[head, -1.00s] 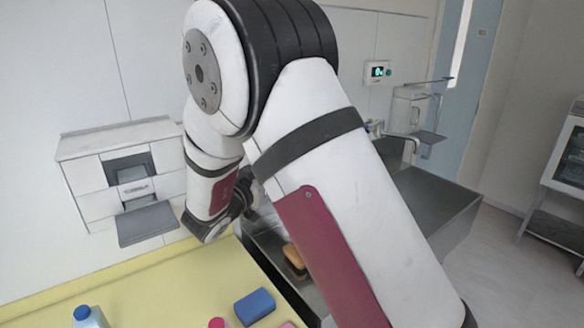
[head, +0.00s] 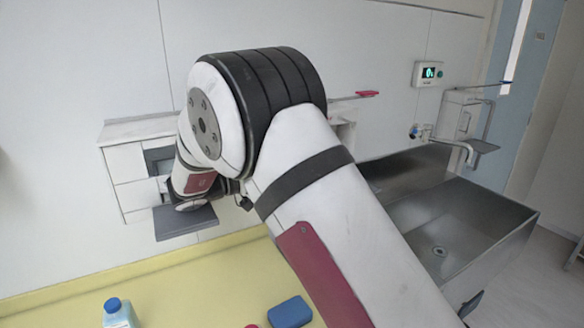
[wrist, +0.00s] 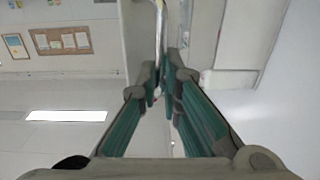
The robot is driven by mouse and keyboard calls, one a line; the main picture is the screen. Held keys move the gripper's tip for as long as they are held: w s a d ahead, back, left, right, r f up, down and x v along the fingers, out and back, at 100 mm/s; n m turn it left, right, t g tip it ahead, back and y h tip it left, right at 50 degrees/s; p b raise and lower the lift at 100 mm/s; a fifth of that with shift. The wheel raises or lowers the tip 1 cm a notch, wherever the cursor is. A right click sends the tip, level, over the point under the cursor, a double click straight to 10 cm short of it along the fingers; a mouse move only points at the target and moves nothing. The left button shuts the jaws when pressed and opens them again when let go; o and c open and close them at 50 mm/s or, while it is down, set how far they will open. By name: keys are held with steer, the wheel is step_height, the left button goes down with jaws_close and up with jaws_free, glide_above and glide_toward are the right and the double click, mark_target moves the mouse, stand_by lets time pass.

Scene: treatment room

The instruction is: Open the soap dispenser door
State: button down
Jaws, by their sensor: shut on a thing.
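My gripper (wrist: 161,82) fills the lower middle of the wrist view, its two green-padded fingers close together. A thin bright metal bar (wrist: 160,32), which looks like a dispenser lever, runs up from between the fingertips. Pale box-like surfaces (wrist: 202,35) stand on both sides of it; I cannot tell which is door and which is body. In the head view my arm hides the gripper and the grip. A soap dispenser with a red-tipped lever (head: 367,94) shows partly behind my arm. Another white dispenser with a blue-tipped lever (head: 462,112) is on the wall at right.
A steel sink (head: 450,225) with a wall tap (head: 450,143) lies right of my arm. A white wall unit (head: 125,170) with a grey shelf (head: 185,221) is at left. A blue-capped bottle (head: 117,313) and blue block (head: 290,312) are on the yellow counter (head: 215,282).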

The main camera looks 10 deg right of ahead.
steer(key=shift+w+d+r, duration=0.15)
steer(key=shift+d+r, duration=0.05)
steer(key=shift+d, duration=0.15)
steer(key=c, duration=1.8)
jaws_free()
steer(key=shift+w+d+f, duration=0.1)
steer(key=shift+d, duration=0.05)
steer(key=shift+o, duration=0.2)
steer(key=shift+a, duration=0.2)
steer(key=shift+s, duration=0.2)
